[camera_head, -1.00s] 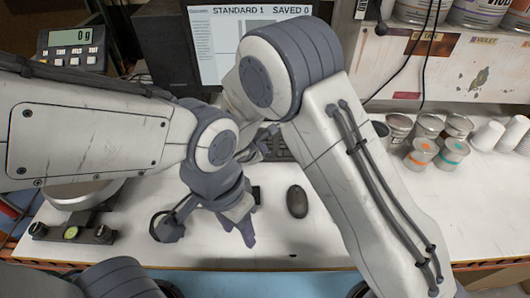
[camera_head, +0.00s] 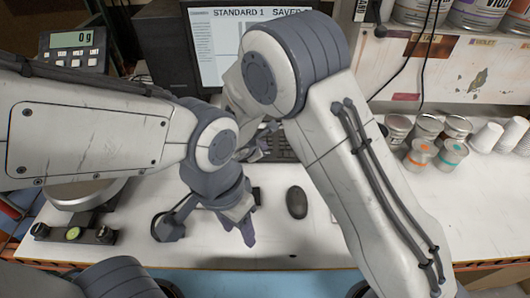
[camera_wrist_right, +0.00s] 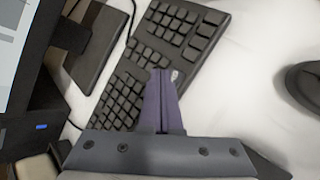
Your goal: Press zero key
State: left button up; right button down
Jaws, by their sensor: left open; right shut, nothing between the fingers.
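The black keyboard (camera_wrist_right: 190,27) fills the upper middle of the right wrist view. In the head view only part of it (camera_head: 285,146) shows behind my arms. My right gripper (camera_wrist_right: 162,73) is shut and empty, its purple fingertips over the keyboard beside one pale key (camera_wrist_right: 174,76). I cannot tell whether they touch. In the head view this gripper (camera_head: 262,147) is mostly hidden. A scale display (camera_head: 73,46) reading 0 g stands at upper left; its labelled keys are too small to read surely. My left gripper (camera_head: 247,228) is open and empty above the white counter.
A black mouse (camera_head: 296,202) lies on the counter (camera_head: 285,236), right of my left gripper. A monitor (camera_head: 240,55) stands behind, reading STANDARD 1. Cans (camera_head: 398,128) and white cups (camera_head: 487,137) stand at right. The front middle of the counter is mostly clear.

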jog(key=shift+r+p, duration=1.5)
jog(key=shift+r, duration=0.95)
